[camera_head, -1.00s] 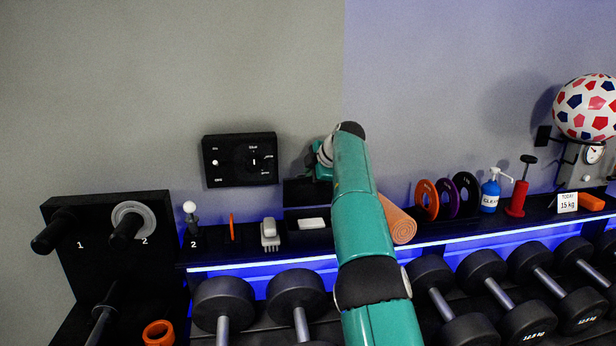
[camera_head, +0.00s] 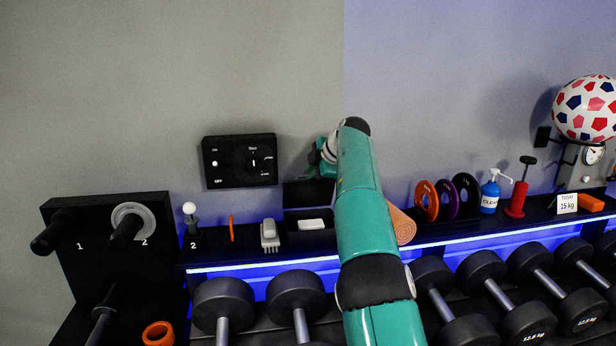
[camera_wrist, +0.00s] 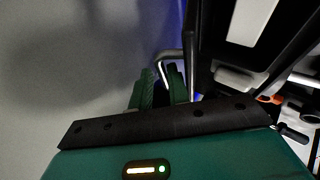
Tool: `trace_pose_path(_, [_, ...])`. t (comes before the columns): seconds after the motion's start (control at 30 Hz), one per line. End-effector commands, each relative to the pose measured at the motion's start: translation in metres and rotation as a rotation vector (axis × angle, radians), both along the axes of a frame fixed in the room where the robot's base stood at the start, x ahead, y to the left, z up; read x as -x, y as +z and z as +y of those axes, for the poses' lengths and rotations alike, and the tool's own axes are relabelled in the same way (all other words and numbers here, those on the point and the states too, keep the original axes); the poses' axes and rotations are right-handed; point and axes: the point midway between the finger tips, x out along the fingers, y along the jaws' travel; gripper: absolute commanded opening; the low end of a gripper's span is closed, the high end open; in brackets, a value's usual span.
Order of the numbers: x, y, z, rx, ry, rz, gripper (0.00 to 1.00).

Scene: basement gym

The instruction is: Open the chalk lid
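The chalk box is a black open tray (camera_head: 290,228) on the shelf, with a white chalk block (camera_head: 311,224) inside. Its dark lid (camera_head: 300,193) stands raised at the back, near the wall. My gripper (camera_wrist: 162,88) is behind the lid's upper right, mostly hidden by my arm in the head view. In the wrist view its two green fingers are apart. A thin grey bent handle (camera_wrist: 168,54) passes through the gap, with the right finger inside its loop. Firm contact is not visible.
A black control panel (camera_head: 240,160) is on the wall to the left. Dumbbells (camera_head: 296,291) fill the rack below. The wall is close behind my gripper.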

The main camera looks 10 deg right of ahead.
Motion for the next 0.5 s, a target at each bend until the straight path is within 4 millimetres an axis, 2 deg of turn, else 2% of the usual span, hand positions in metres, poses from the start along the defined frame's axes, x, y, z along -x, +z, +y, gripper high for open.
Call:
trace_pose_path(0.3, [0.043, 0.05, -0.027, -0.001, -0.001, -0.004, 0.17])
trace_pose_path(0.5, [0.064, 0.074, -0.04, 0.0, -0.001, -0.005, 0.17])
